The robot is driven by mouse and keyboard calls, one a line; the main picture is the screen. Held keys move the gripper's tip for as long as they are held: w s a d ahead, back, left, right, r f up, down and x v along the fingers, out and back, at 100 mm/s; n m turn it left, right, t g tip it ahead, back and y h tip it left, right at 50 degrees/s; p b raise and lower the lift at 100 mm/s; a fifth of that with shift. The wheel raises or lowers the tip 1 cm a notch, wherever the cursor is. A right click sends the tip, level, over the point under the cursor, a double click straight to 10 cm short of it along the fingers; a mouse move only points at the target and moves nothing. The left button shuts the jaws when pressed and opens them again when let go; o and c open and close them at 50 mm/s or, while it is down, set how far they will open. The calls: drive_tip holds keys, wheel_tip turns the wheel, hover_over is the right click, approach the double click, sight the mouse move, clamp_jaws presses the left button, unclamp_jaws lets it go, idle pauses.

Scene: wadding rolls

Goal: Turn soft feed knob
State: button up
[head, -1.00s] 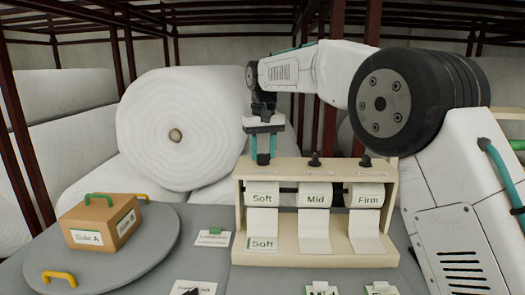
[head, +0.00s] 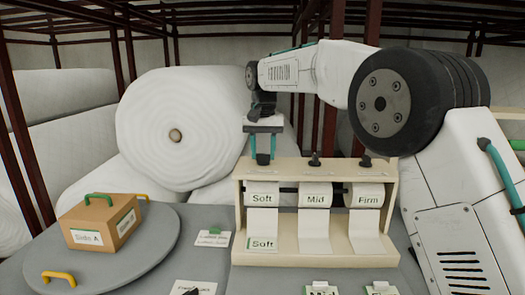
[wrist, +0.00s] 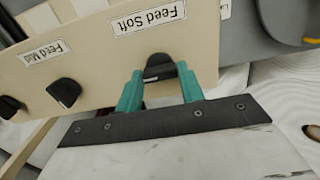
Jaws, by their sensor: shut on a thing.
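The dispenser (head: 239,200) is a pale wooden stand with three rolls labelled Soft (head: 263,194), Mid (head: 316,195) and Firm (head: 367,195). A strip hangs below each roll, and the Soft strip carries a Soft label at its lower end. My gripper (head: 263,155) points down over the stand's top left, its teal fingers on either side of the black soft feed knob (wrist: 160,66). In the wrist view, the Feed Soft label (wrist: 148,17) is beside the knob, and my gripper (wrist: 160,86) is shut on it. The fingers partly hide the knob in the head view.
The mid feed knob (head: 315,159) and firm feed knob (head: 366,160) stand to the right on the same top board. A box (head: 99,222) with a green handle sits on a round grey turntable (head: 133,250) at left. A large white roll (head: 180,110) stands behind.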

drive_tip(key=shift+r, duration=0.1)
drive_tip(key=o, duration=1)
wheel_tip(320, 180, up, 8)
drive_tip(key=shift+f, duration=0.15)
